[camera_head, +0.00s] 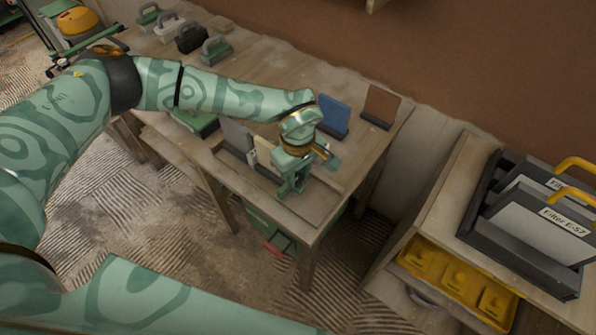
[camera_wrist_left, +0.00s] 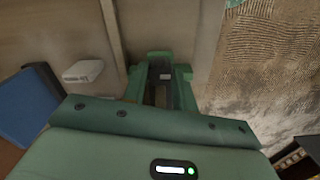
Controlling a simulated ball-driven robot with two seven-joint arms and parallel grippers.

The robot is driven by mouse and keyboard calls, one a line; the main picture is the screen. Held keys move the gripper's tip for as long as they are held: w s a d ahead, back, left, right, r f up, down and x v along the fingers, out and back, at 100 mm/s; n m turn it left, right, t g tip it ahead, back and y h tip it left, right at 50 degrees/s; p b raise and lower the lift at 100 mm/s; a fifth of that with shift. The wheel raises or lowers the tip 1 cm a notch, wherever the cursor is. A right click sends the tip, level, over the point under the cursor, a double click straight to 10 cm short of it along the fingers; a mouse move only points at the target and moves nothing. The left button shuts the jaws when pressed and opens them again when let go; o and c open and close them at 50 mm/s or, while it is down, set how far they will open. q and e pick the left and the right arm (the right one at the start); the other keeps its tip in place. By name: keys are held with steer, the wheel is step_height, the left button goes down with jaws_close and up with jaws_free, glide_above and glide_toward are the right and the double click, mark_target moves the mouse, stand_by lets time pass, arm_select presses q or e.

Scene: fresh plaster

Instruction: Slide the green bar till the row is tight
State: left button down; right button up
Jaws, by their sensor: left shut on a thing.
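My left gripper (camera_head: 291,187) points down over the front right part of the wooden table; in the left wrist view its green fingers (camera_wrist_left: 161,88) are close around a small thing, mostly hidden between them. I cannot tell whether it is the green bar. A grey upright panel (camera_head: 236,135) and a pale block (camera_head: 264,151) stand just left of the gripper, partly hidden by it. A small pale block (camera_wrist_left: 82,71) with lettering shows in the left wrist view. My right gripper is out of view.
A blue panel (camera_head: 333,116) and a brown panel (camera_head: 380,105) stand upright behind the gripper. Several handled blocks (camera_head: 190,38) sit at the table's far left.

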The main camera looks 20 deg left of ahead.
mark_target(297, 176)
arm_select(q)
steer(key=c, duration=2.2)
jaws_free()
steer(key=shift+a+r, duration=0.1)
steer(key=shift+r, duration=0.05)
steer(key=c, duration=2.2)
jaws_free()
steer(key=shift+w, duration=0.1)
steer(key=c, duration=1.1)
jaws_free()
step_height(297, 176, up, 16)
steer(key=p, duration=0.2)
steer(key=shift+p, duration=0.35)
